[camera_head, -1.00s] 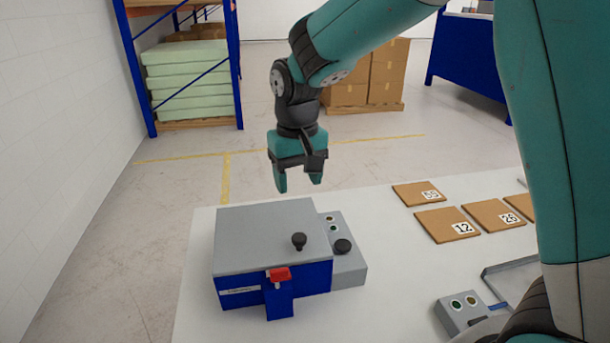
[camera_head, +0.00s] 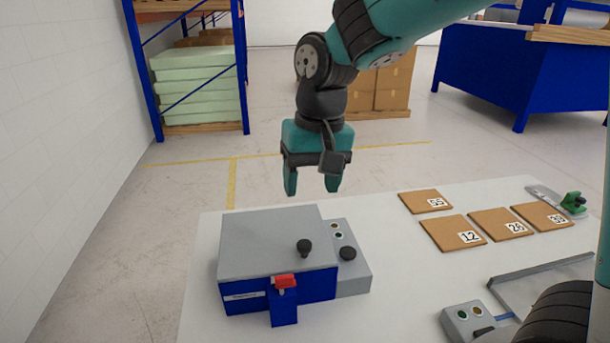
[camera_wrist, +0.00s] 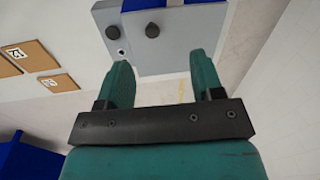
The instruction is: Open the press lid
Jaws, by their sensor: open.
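The press (camera_head: 280,290) is a blue box at the left of the white table, with a flat grey lid (camera_head: 265,240) lying shut on it. A black knob (camera_head: 304,247) stands on the lid near its front right. A red latch (camera_head: 285,281) sits on the front face. My gripper (camera_head: 313,190) is open and empty, in the air above and behind the lid, pointing down. In the wrist view my gripper's fingers (camera_wrist: 165,85) are apart, with the press (camera_wrist: 165,45) beyond them and its black knob (camera_wrist: 152,30) at the top.
A grey control panel (camera_head: 348,262) with a black button adjoins the press on the right. Numbered brown foam sheets (camera_head: 453,232) lie farther right. A small button box (camera_head: 468,322) and a grey tray (camera_head: 540,278) are at the front right. The table between press and sheets is clear.

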